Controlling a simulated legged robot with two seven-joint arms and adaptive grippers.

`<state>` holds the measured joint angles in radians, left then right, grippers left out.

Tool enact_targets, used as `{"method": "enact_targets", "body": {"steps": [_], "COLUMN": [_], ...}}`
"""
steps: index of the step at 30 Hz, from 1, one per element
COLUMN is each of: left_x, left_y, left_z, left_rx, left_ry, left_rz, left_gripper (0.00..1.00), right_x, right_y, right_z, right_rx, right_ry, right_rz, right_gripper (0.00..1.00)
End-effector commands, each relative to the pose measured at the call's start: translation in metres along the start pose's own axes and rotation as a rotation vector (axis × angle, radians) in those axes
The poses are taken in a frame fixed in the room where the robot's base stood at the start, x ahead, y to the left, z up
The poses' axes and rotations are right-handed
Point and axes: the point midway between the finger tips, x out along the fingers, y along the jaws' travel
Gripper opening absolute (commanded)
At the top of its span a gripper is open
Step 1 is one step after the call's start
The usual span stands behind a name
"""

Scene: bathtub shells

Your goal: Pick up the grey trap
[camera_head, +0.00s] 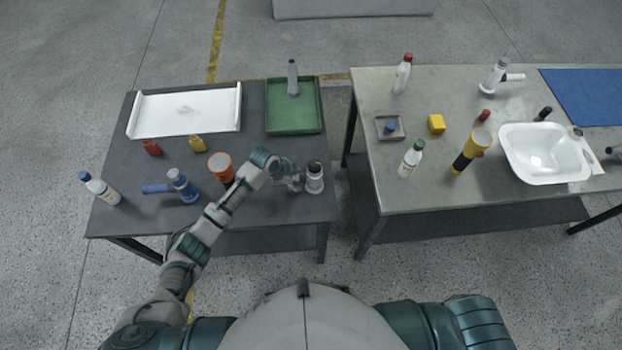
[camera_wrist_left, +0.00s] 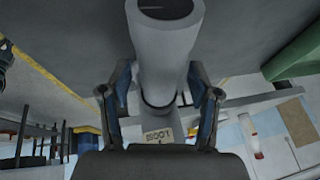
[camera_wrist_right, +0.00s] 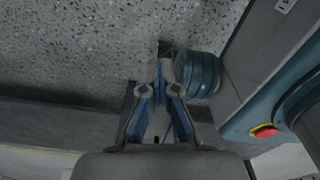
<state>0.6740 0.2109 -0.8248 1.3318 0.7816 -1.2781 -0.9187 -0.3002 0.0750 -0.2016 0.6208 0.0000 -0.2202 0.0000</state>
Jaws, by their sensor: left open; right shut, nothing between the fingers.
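The grey trap (camera_head: 314,180), a pale grey pipe piece with a dark open end, stands near the right edge of the left table. In the left wrist view the trap (camera_wrist_left: 168,45) fills the top middle, and a small printed label shows low between the fingers. My left gripper (camera_head: 295,178) is at the trap's left side, open, its fingers (camera_wrist_left: 162,95) on either side of the pipe. Whether they touch it I cannot tell. My right gripper (camera_wrist_right: 165,75) shows in the right wrist view, shut and empty, away from the tables over the floor.
Near my left arm stand an orange container (camera_head: 221,165) and a blue trap (camera_head: 182,186). A gap separates the right table (camera_head: 450,190), which holds a white basin (camera_head: 545,152) and several bottles.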

Motion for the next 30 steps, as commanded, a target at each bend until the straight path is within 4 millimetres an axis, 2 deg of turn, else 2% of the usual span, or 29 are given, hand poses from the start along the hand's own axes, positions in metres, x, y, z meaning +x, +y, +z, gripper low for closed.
{"method": "enact_targets", "body": {"steps": [9, 17, 18, 21, 25, 30], "left_x": [0.002, 0.003, 0.003, 0.003, 0.004, 0.003], "left_y": [0.001, 0.001, 0.001, 0.001, 0.001, 0.001], "left_z": [0.008, 0.005, 0.004, 0.004, 0.003, 0.004], "left_rx": [-0.004, -0.002, -0.002, -0.001, -0.001, -0.002], "left_ry": [0.004, 0.002, 0.002, 0.001, 0.001, 0.002], "left_rz": [0.0, 0.0, 0.0, 0.0, 0.0, -0.001], "left_gripper": [0.62, 0.62, 0.59, 0.34, 0.02, 0.0], "right_x": [-0.001, -0.001, -0.001, -0.001, -0.001, -0.001], "right_y": [0.015, 0.006, 0.002, -0.005, -0.005, 0.003], "right_z": [0.003, 0.001, 0.001, -0.001, -0.001, 0.001], "right_rx": [-0.005, 0.0, 0.001, 0.004, 0.003, 0.0], "right_ry": [-0.003, -0.001, -0.001, 0.001, 0.001, -0.001], "right_rz": [0.017, 0.007, 0.003, -0.006, -0.006, 0.003], "right_gripper": [0.0, 0.0, 0.0, 0.0, 0.0, 0.0]}}
